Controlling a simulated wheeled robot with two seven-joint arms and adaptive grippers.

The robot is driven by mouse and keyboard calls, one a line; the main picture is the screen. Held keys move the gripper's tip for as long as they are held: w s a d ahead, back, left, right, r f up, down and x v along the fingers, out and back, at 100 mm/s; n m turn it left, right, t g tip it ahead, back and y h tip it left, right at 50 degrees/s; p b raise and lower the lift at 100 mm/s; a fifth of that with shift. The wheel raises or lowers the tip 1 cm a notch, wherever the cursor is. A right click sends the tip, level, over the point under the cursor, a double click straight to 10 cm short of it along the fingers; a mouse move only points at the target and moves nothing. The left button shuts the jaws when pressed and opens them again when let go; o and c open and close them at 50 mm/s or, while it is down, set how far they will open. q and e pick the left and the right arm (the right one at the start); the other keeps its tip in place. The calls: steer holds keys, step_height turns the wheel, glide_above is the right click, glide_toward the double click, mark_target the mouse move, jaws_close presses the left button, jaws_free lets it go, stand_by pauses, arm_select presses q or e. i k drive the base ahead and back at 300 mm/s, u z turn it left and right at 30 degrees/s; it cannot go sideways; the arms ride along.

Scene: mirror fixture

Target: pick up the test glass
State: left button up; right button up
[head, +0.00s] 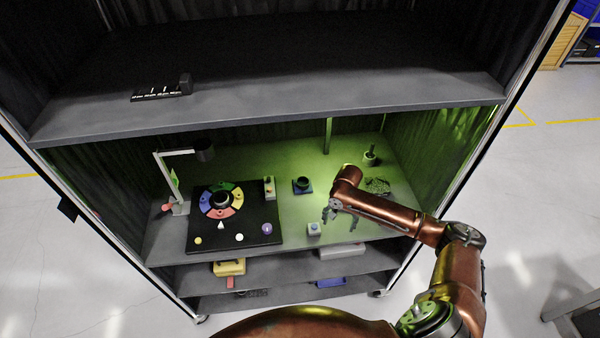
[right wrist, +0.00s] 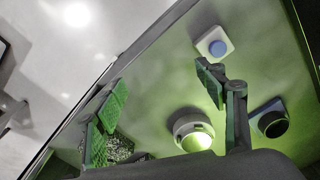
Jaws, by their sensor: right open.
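My right gripper (head: 340,218) hangs over the lit shelf with its fingers pointing down, open and empty. In the right wrist view, its two green-padded fingers (right wrist: 158,88) stand wide apart. A round pale vessel (right wrist: 193,132) with a bright greenish middle stands below the gripper, toward the right finger, apart from it. It may be the test glass, but I cannot tell for sure. In the head view my own wrist seems to hide it. My left gripper is not in view.
Near the gripper are a white block with a blue button (head: 314,229), a dark cup on a blue base (head: 302,186), a mortar (head: 370,158) and a dark mesh patch (head: 378,186). A black board (head: 262,212) lies left.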

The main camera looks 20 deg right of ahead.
mark_target(302, 182)
steer(key=i, duration=1.05)
steer(key=u, duration=0.05)
